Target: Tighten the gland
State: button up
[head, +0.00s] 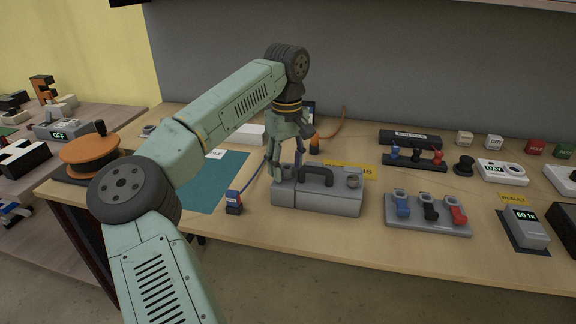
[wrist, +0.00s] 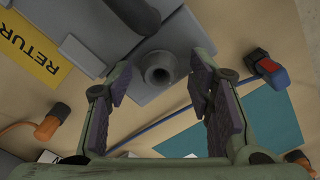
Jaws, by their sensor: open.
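The grey box (head: 318,194) with a dark carrying handle stands at the table's front edge. The gland looks like the grey round collar with a dark hole (wrist: 160,68) on the box, seen in the wrist view. My gripper (head: 274,172) points down over the left end of the box and hides that spot in the head view. In the wrist view its open fingers (wrist: 163,88) stand either side of the collar, apart from it, with nothing between them. A blue cable (wrist: 185,108) passes below the collar and ends in a blue and red plug (head: 234,203).
A teal mat (head: 213,185) lies left of the box. An orange connector and cable (head: 316,144) lie behind it, near a yellow label (wrist: 28,44). A grey switch panel (head: 428,222) stands to the right. An orange reel (head: 90,150) stands at the left.

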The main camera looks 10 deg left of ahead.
jog(key=shift+r, duration=0.1)
jog(key=shift+r, duration=2.9)
jog(key=shift+c, duration=0.6)
